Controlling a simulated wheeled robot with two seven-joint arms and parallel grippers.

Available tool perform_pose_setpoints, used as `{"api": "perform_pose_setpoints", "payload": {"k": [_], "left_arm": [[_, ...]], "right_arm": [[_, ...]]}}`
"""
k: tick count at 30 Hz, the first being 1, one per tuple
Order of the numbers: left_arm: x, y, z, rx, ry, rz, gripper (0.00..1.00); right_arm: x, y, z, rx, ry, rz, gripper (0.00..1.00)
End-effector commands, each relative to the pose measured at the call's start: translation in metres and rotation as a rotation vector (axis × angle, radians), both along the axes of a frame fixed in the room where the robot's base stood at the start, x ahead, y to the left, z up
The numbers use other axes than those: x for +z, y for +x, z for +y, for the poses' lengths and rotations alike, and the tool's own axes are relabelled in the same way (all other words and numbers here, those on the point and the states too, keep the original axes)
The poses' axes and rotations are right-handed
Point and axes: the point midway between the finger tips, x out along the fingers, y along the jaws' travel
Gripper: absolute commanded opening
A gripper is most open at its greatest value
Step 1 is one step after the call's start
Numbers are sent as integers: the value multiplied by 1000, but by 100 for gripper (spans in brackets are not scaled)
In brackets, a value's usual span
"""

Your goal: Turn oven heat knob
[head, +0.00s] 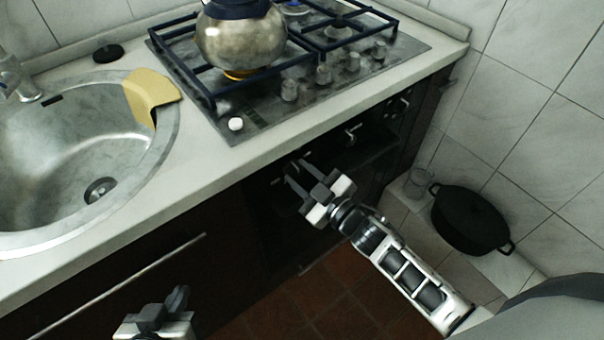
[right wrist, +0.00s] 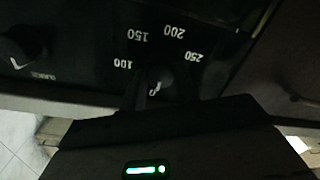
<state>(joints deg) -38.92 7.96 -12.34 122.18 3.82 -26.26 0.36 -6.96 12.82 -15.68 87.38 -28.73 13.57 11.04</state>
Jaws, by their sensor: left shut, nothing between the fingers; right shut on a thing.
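The oven heat knob (right wrist: 163,80) shows in the right wrist view, dark, on a black panel with the white marks 100, 150, 200 and 250 around it. My right gripper (head: 297,175) is at the oven's front panel below the counter edge in the head view. It is shut on the heat knob, and its fingers and the dark housing hide part of the knob. My left gripper (head: 176,300) is shut and empty at the bottom left of the head view, away from the oven.
Another dark knob (right wrist: 20,47) sits left on the panel in the right wrist view. A kettle (head: 240,42) stands on the gas hob (head: 222,124) above. The sink (head: 60,160) is at left. A black pot (head: 470,218) stands low at right.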

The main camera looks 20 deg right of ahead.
Motion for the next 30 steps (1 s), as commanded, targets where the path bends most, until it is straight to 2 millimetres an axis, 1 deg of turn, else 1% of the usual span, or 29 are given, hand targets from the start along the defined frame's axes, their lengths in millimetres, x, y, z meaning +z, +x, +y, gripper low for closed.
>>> {"api": "perform_pose_setpoints", "payload": {"k": [12,13,15,25,28,30], "left_arm": [[-1,0,0,-2,2,2,0],[-1,0,0,-2,2,2,0],[-1,-1,0,-2,2,2,0],[-1,-1,0,-2,2,3,0],[-1,-1,0,-2,2,3,0],[0,-1,0,-2,3,3,0]], "right_arm": [[0,-1,0,2,-13,-5,8],[0,-1,1,2,-13,-5,37],[0,-1,0,1,-12,-5,53],[0,-3,-1,0,-10,-2,53],[-1,-12,-5,-1,-11,0,53],[-1,-23,-10,-1,-10,1,53]]}}
